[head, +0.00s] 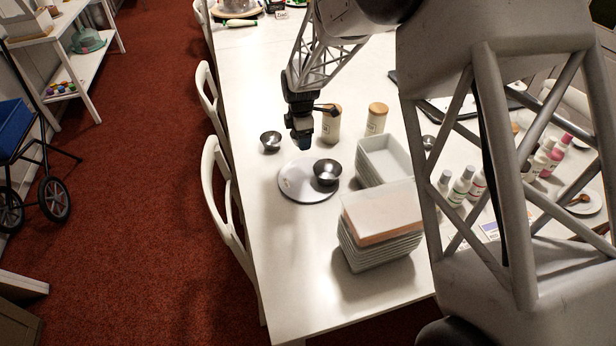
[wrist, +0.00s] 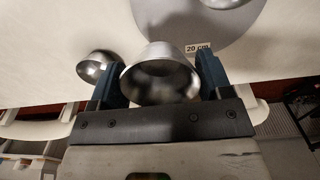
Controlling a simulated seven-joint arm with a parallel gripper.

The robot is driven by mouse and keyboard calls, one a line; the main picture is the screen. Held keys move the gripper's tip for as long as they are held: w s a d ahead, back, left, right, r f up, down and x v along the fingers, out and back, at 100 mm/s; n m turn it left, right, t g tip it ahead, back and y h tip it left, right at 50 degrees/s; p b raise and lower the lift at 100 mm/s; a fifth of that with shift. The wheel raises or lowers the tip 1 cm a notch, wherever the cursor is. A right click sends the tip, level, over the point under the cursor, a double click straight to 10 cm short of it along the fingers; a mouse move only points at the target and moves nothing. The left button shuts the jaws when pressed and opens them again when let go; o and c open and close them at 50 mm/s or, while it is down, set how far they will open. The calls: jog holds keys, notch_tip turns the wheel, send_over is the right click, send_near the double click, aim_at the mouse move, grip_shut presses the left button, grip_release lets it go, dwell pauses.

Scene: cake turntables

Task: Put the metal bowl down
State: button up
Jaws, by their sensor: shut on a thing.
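My gripper (head: 304,144) is over the white table, just above the round grey turntable (head: 293,187) in the head view. In the wrist view its blue fingers (wrist: 160,80) are shut on a metal bowl (wrist: 160,76), one finger on each side. The held bowl is hidden, or nearly so, behind the fingers in the head view. A second metal bowl (head: 327,172) stands on the turntable. A third metal bowl (head: 270,141) stands on the table left of the gripper; a bowl (wrist: 97,66) also shows left of the held one in the wrist view.
Wooden-lidded canisters (head: 376,118) stand behind. Bottles (head: 460,188) are farther right. The near left table top (head: 290,280) is clear; chairs (head: 222,195) line the left edge.

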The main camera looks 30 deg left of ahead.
send_over(302, 166)
jog(key=shift+f, duration=3.1)
jog(key=shift+f, duration=0.1)
jog(key=shift+f, duration=1.8)
jog(key=shift+f, duration=0.1)
jog(key=o, duration=0.9)
jog(key=shift+o, duration=0.2)
notch_tip(302, 166, up, 12)
jog(key=shift+r, duration=0.1)
